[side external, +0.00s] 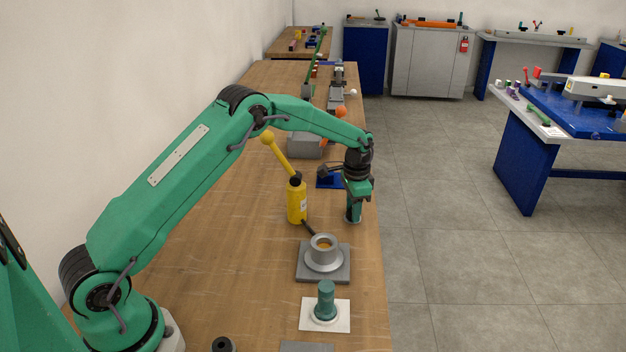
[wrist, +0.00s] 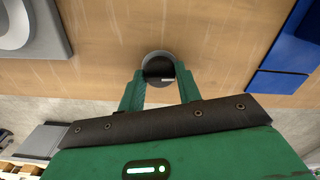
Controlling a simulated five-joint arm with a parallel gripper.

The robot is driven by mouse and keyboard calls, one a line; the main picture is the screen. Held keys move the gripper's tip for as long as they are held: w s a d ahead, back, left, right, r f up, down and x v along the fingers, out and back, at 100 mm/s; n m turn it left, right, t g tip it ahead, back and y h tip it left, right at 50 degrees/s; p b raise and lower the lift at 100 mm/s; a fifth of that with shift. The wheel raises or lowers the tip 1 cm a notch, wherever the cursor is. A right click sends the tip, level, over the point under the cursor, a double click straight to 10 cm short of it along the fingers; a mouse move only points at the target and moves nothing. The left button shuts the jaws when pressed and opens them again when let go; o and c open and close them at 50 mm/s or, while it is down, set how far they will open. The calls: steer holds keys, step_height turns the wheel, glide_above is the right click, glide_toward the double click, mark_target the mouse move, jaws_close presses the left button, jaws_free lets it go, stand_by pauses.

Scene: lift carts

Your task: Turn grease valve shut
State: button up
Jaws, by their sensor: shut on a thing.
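My gripper (side external: 353,214) points straight down at the right edge of the wooden bench, between the grey flanged socket and the blue item. In the wrist view my gripper (wrist: 159,72) has its two green fingers on either side of a dark round knob (wrist: 157,64) with a grey rim and a small pale mark. The fingers are shut on this knob, which looks like the grease valve. It stands low on the bench top. In the side external view the fingers hide most of it, and the angle of its mark is not clear there.
A yellow grease pump (side external: 297,203) with a raised ball-ended lever stands left of my gripper. A grey flanged socket (side external: 323,262) and a green cylinder (side external: 326,297) on a white plate (side external: 341,316) are nearer. A blue item (wrist: 279,83) lies close by.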

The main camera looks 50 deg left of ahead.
steer(key=n, duration=0.3)
steer(key=shift+n, duration=0.4)
steer(key=n, duration=0.4)
steer(key=shift+n, duration=0.3)
steer(key=n, duration=0.4)
steer(key=shift+n, duration=0.3)
steer(key=shift+r+n, duration=0.1)
steer(key=shift+n, duration=1.8)
steer(key=o, duration=1)
steer(key=shift+r, duration=0.1)
